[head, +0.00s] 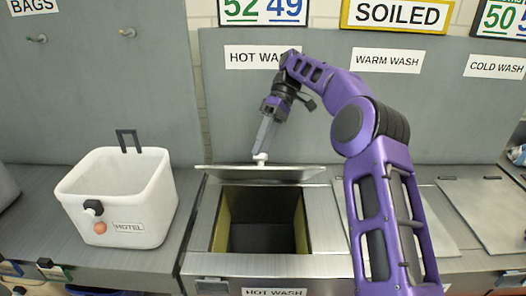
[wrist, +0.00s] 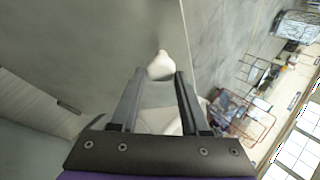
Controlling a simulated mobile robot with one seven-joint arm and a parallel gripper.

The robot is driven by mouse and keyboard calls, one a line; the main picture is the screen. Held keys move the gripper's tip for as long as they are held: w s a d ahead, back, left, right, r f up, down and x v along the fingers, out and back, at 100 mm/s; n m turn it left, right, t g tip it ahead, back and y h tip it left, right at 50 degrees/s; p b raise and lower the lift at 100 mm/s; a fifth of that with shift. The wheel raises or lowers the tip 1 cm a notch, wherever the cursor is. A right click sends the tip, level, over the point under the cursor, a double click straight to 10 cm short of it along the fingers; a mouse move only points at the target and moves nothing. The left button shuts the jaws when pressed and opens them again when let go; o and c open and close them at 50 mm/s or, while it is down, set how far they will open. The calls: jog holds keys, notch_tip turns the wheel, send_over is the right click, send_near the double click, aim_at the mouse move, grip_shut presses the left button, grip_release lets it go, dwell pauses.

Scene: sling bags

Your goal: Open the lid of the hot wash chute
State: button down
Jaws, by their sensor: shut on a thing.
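The hot wash chute (head: 256,236) is a square opening with yellowish inner walls and a dark inside, under the "HOT WASH" sign. Its grey metal lid (head: 285,174) is raised at the back of the opening and shows nearly edge-on. My gripper (head: 262,151) is shut on the white knob (head: 260,159) of the lid, pointing down. In the wrist view, my gripper (wrist: 157,76) has the white knob (wrist: 161,64) at its fingertips.
A white "HOTEL" bin (head: 142,205) stands left of the chute on the grey counter. A "WARM WASH" sign (head: 387,60) and a "COLD WASH" sign (head: 496,67) hang to the right. Another flat lid (head: 485,212) lies at the right. My arm crosses the right middle.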

jog(key=shift+w+r, duration=0.2)
jog(key=shift+w, duration=0.15)
dwell(0.3)
jog(key=shift+c, duration=1.9)
grip_release()
jog(key=shift+s, duration=0.15)
